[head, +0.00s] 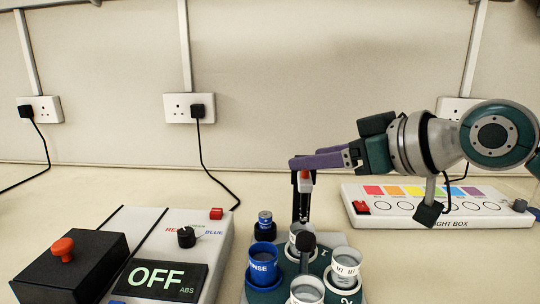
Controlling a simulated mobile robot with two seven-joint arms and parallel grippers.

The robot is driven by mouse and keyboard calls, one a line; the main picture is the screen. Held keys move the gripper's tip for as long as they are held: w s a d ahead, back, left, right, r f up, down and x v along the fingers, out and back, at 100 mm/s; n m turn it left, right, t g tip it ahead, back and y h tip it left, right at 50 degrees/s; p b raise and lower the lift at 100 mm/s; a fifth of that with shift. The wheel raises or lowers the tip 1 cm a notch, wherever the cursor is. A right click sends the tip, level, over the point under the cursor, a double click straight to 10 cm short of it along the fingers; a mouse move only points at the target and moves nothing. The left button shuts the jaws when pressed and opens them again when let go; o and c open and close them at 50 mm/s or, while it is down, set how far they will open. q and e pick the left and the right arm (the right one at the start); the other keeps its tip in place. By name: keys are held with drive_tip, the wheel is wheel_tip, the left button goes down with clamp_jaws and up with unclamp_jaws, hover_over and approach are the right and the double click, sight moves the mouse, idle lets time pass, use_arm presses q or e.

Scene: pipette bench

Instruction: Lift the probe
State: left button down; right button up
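My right gripper (294,162) comes in from the right with its purple fingers pointing left, roughly level. I see the fingers nearly side-on, so their gap is hidden. Directly below the fingertips is a slim upright dark piece with a red and white part near its top (305,181), which looks like the probe. It stands above or just behind the grey cup at the back of the carousel. I cannot tell whether the fingers touch it or grip it. My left gripper is not in view.
A green carousel (323,263) with a black knob (307,240) holds a blue rinse cup (263,262) and several grey cups (346,266). A small blue-capped vial (265,220) stands behind. A meter reading OFF (160,281) is left; a light box (440,219) lies right.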

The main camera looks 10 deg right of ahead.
drive_tip(key=shift+f, duration=0.1)
drive_tip(key=v, duration=1)
drive_tip(key=shift+a, duration=0.1)
drive_tip(key=s+a+f+g+h+p, duration=0.1)
drive_tip(key=s+a+f+g+p, duration=0.1)
drive_tip(key=s+a+f+p, duration=0.25)
drive_tip(key=s+d+f+m+g+h+p, duration=0.1)
drive_tip(key=s+f+m+g+h+p, duration=0.15)
drive_tip(key=s, duration=0.75)
drive_tip(key=s+d+f+m+g+h+p, duration=0.1)
drive_tip(key=s+f+m+g+h, duration=0.2)
drive_tip(key=s, duration=0.7)
wheel_tip(320, 180, up, 38)
drive_tip(key=n+p, duration=0.1)
drive_tip(key=p, duration=3.7)
drive_tip(key=shift+w+r+n+g, duration=0.25)
drive_tip(key=shift+w+n+g, duration=0.05)
drive_tip(key=shift+n+g, duration=0.05)
